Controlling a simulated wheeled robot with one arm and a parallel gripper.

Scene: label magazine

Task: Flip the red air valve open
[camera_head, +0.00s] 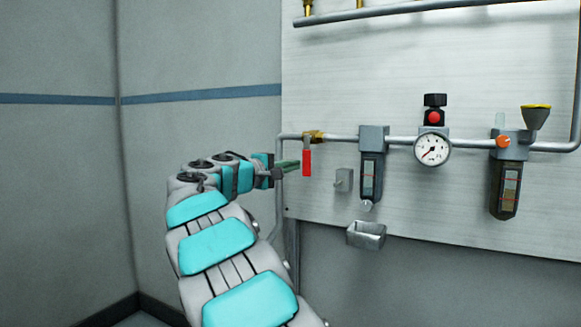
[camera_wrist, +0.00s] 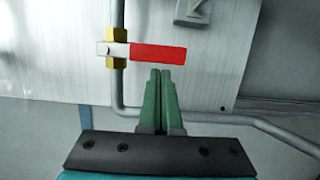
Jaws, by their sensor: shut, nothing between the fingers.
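The red air valve handle (camera_head: 307,163) hangs straight down from a brass valve body (camera_head: 313,136) on the grey pipe, crosswise to the pipe. In the wrist view the red handle (camera_wrist: 158,53) points right from the brass body (camera_wrist: 117,48). My gripper (camera_head: 297,164) is just left of the handle in the head view. In the wrist view its green fingers (camera_wrist: 160,74) are shut together and empty, with their tips just below the handle's red part. I cannot tell whether they touch it.
Right of the valve are a small grey box (camera_head: 343,179), a filter unit (camera_head: 372,165), a metal cup (camera_head: 366,234), a pressure gauge (camera_head: 432,149) and a lubricator (camera_head: 506,185) with a funnel (camera_head: 535,116). A vertical pipe (camera_head: 279,190) runs down left of the valve. The left wall side is clear.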

